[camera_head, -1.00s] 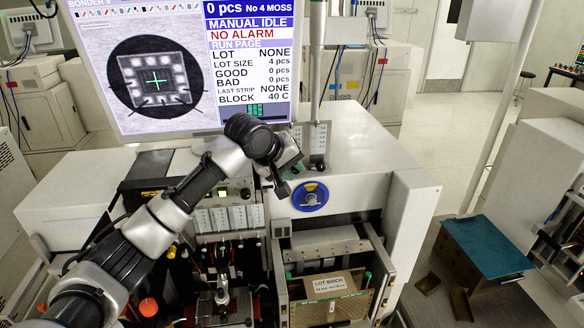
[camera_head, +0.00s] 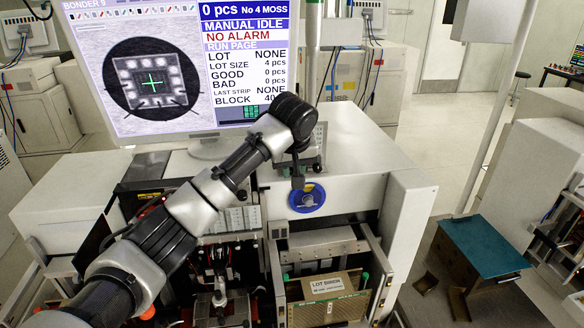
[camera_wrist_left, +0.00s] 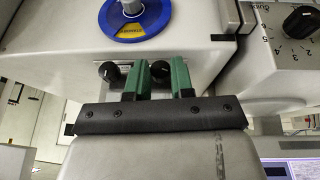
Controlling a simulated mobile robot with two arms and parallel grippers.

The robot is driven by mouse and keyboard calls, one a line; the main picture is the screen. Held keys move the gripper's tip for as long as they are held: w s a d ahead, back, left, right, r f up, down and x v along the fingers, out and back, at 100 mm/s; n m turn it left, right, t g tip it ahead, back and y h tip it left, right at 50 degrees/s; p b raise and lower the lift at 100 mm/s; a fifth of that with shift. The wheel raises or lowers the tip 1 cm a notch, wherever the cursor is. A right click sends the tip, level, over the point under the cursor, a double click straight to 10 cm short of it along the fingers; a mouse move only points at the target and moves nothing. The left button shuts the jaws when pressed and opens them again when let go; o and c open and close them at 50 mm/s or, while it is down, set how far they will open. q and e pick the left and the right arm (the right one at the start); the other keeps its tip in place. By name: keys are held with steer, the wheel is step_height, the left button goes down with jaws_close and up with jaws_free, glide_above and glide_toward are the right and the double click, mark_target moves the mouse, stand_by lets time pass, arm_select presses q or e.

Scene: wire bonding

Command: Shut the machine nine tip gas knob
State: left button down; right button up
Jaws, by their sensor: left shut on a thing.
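The machine's front panel carries two small black knobs, seen in the left wrist view: one stands free (camera_wrist_left: 109,71), and the other black knob (camera_wrist_left: 160,71) sits between my green fingertips. My left gripper (camera_wrist_left: 162,76) is shut on that second knob; its label cannot be read. In the head view my left gripper (camera_head: 298,182) is at the panel just above the blue disc (camera_head: 307,198), and the knobs are hidden there. The blue disc, with a grey knob at its centre, also shows in the left wrist view (camera_wrist_left: 108,18). My right gripper is not in view.
A monitor (camera_head: 150,85) marked Bonder 9 stands above the machine. A numbered dial (camera_wrist_left: 298,22) is beside the gripper in the left wrist view. Below the disc is an open bay with a lot box (camera_head: 328,286). A teal-topped box (camera_head: 485,247) stands at right.

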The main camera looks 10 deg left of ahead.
arm_select(q)
steer(key=shift+r, duration=0.2)
stand_by(0.3)
steer(key=c, duration=1.4)
jaws_free()
steer(key=shift+o, duration=0.7)
steer(key=shift+w+f, duration=0.15)
steer(key=shift+r, duration=0.2)
steer(key=b+v, duration=0.3)
steer(key=v, duration=0.7)
steer(key=shift+r, duration=0.2)
steer(key=shift+d, duration=0.1)
